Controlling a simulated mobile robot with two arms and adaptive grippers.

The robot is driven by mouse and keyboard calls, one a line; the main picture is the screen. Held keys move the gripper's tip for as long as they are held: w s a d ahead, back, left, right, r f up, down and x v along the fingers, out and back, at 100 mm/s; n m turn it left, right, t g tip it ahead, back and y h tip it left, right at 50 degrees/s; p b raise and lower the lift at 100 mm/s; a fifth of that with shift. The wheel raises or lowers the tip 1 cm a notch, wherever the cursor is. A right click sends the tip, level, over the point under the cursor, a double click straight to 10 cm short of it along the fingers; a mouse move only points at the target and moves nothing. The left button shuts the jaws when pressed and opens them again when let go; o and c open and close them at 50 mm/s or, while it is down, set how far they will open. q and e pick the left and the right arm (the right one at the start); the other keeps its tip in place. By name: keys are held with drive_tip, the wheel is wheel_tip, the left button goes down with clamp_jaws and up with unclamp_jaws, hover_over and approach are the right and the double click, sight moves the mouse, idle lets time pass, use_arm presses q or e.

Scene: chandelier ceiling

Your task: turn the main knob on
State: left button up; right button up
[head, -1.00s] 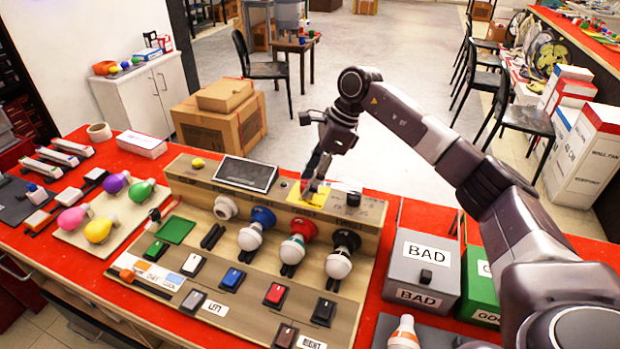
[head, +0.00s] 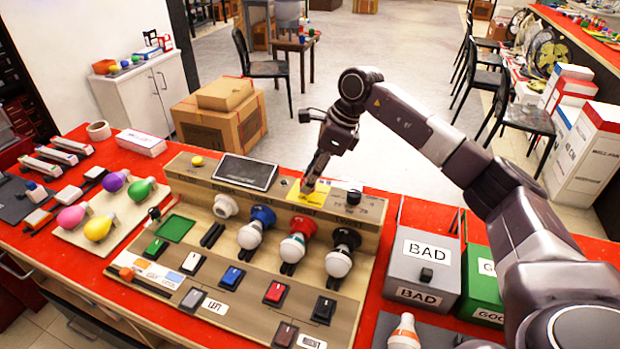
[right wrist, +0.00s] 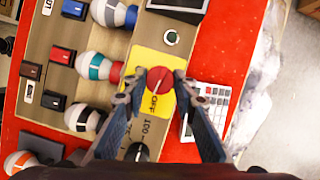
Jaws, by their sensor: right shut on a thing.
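The main knob (right wrist: 159,80) is red with a white pointer line and sits on a yellow plate (right wrist: 150,62) marked OFF in the right wrist view. In the head view the yellow plate (head: 316,199) is at the back right of the wooden test panel (head: 190,232), and the gripper hides the knob. My right gripper (head: 307,186) reaches down onto it from behind the panel. In the right wrist view its two fingers (right wrist: 161,84) are closed on opposite sides of the knob. My left gripper is not in view.
A black knob (head: 353,199) stands right of the plate. Bulbs in blue (head: 262,215), red (head: 302,227) and black (head: 347,239) sockets stand in front. A dark display (head: 246,172) is to the left. A grey BAD bin (head: 420,265) stands right of the panel.

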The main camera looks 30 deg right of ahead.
drive_tip(key=m+t+h+b, duration=0.1)
drive_tip(key=m, duration=0.3)
drive_tip(key=shift+a, duration=0.1)
drive_tip(key=m+h+b, duration=0.1)
drive_tip(key=m, duration=0.3)
drive_tip(key=shift+a+t, duration=0.1)
drive_tip(key=shift+t, duration=0.3)
drive_tip(key=m+h+b, duration=0.2)
drive_tip(key=m, duration=0.3)
drive_tip(key=shift+a, duration=0.2)
drive_tip(key=shift+r+m+h+b, duration=0.1)
drive_tip(key=shift+m+h+b, duration=0.45)
drive_tip(key=shift+m, duration=0.85)
drive_tip(key=shift+m+h, duration=0.25)
drive_tip(key=shift+m, duration=0.05)
drive_tip(key=o, duration=1.2)
drive_tip(key=shift+s, duration=0.1)
drive_tip(key=shift+c, duration=0.2)
